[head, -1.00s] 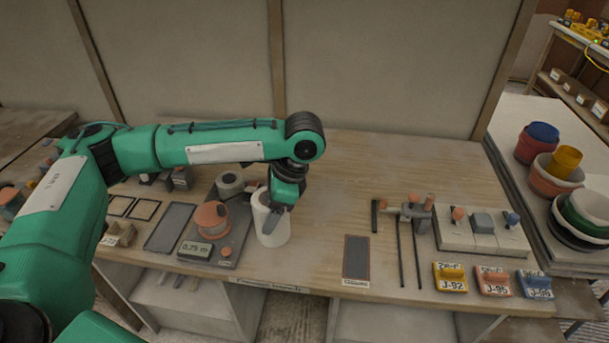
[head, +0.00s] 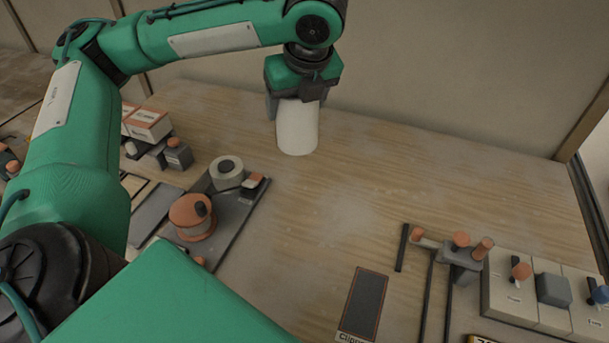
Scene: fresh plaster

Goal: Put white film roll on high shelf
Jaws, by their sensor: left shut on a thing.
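The white film roll (head: 297,129) is upright in the head view, a plain white cylinder at the upper middle. My left gripper (head: 299,95) is shut on its upper part from above, and the fingers hide part of the roll's top. The roll is over the rear part of the wooden bench (head: 420,185); I cannot tell whether its bottom touches the bench or hangs just above it. No high shelf can be made out in this view. My right gripper is not in view.
Left of the roll is a dark tray with a grey ring (head: 227,171) and an orange-topped spool (head: 191,216). Small boxes (head: 148,125) stand behind it. A dark framed pad (head: 364,304) and rods with knobs (head: 461,249) are at front right. The middle bench is clear.

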